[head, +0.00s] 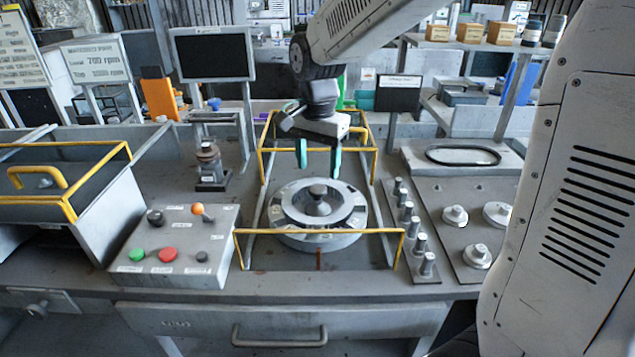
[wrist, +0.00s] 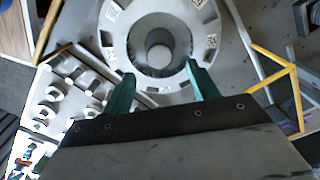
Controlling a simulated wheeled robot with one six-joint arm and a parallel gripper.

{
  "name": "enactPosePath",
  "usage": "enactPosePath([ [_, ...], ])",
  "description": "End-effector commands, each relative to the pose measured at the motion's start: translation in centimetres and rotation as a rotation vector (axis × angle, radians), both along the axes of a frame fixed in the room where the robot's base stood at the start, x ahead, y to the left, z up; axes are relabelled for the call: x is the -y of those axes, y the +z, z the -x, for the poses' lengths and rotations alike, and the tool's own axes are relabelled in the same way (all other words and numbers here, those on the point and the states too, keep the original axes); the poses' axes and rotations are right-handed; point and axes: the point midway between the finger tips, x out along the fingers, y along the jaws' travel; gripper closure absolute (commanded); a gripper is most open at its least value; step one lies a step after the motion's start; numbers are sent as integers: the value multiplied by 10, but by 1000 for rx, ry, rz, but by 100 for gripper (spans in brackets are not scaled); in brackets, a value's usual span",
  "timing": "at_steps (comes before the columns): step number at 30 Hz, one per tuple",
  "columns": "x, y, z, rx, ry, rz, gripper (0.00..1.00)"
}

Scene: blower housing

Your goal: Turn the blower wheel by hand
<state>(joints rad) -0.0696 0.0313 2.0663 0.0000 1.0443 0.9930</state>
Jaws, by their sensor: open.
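The blower wheel (head: 285,207) is a round grey ring with a dark recess and a central hub (head: 318,205). It lies flat on the bench inside a yellow-railed frame. In the wrist view the wheel (wrist: 118,48) fills the upper middle, with its hub (wrist: 159,50) inside the ring and small marked labels around the rim. My gripper (head: 319,172) points down above the wheel's far side, its two green fingers apart with nothing between them. In the wrist view the fingers of my gripper (wrist: 163,88) appear over the rim; I cannot tell whether they touch it.
Yellow rails (head: 320,232) stand in front of and behind the wheel. A control box (head: 175,245) with buttons and a lever sits left. A row of metal pegs (head: 411,228) stands right. A small post fixture (head: 209,165) stands back left.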

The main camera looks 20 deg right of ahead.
Motion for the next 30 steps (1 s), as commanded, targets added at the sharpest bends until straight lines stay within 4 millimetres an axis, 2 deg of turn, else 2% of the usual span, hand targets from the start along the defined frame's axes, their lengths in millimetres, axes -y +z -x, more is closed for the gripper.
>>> enactPosePath([
  [3,0,-21,1,-4,1,0,41],
  [9,0,-46,1,-1,1,0,41],
  [13,0,-53,1,-1,1,1,41],
  [20,0,-54,0,0,2,0,41],
  [23,0,-54,0,0,2,0,63],
  [27,0,-54,0,0,2,0,100],
  [30,-1,-53,0,1,5,-1,100],
])
